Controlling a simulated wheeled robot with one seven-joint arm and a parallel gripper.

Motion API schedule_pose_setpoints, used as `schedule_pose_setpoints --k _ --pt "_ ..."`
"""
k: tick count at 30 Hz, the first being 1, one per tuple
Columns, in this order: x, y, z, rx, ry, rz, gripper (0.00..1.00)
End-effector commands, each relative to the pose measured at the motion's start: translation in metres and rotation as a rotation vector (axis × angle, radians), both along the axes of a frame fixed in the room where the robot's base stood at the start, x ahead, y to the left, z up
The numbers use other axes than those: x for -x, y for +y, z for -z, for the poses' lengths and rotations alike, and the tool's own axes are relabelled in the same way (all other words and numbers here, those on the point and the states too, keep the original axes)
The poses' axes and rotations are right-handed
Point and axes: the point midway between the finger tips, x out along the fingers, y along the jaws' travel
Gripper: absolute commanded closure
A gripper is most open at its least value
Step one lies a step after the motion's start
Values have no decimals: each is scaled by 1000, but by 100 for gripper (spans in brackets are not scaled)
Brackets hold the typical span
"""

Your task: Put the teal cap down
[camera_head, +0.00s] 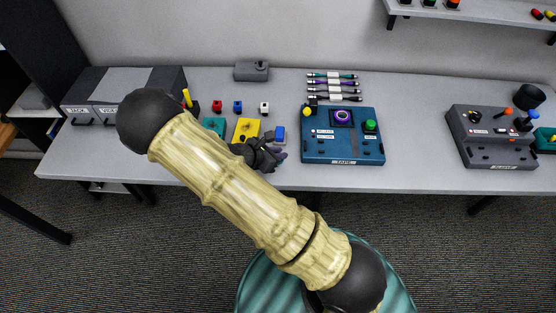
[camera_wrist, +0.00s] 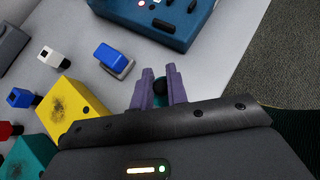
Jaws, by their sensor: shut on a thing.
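My gripper (camera_wrist: 160,82) shows its two purple fingers in the wrist view, shut on a small dark, teal-tinged piece (camera_wrist: 160,90), which I take to be the teal cap. The fingers hide most of it. In the head view my gripper (camera_head: 279,154) is at the front edge of the table, between the yellow block and the blue TAPE box. The cap cannot be made out there. In the wrist view the fingers are near the table's front edge, and I cannot tell how high they are.
A blue piece (camera_wrist: 114,61), a yellow block (camera_wrist: 71,108) and a teal block (camera_wrist: 25,158) are left of my fingers. The blue TAPE box (camera_head: 343,148) stands to the right. Beyond it, bare table (camera_head: 416,145) reaches to a grey console (camera_head: 490,140).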

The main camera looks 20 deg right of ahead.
Motion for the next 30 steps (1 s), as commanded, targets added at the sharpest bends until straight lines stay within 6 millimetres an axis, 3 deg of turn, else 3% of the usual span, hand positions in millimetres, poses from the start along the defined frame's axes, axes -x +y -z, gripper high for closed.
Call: schedule_pose_setpoints --k 5,15,26,27,30 --pt "0 0 3 2 1 -1 100" --pt "0 0 40 2 2 -2 100" --pt "0 0 44 0 0 0 100" --pt "0 0 43 0 0 0 77" --pt "0 0 43 0 0 0 63"
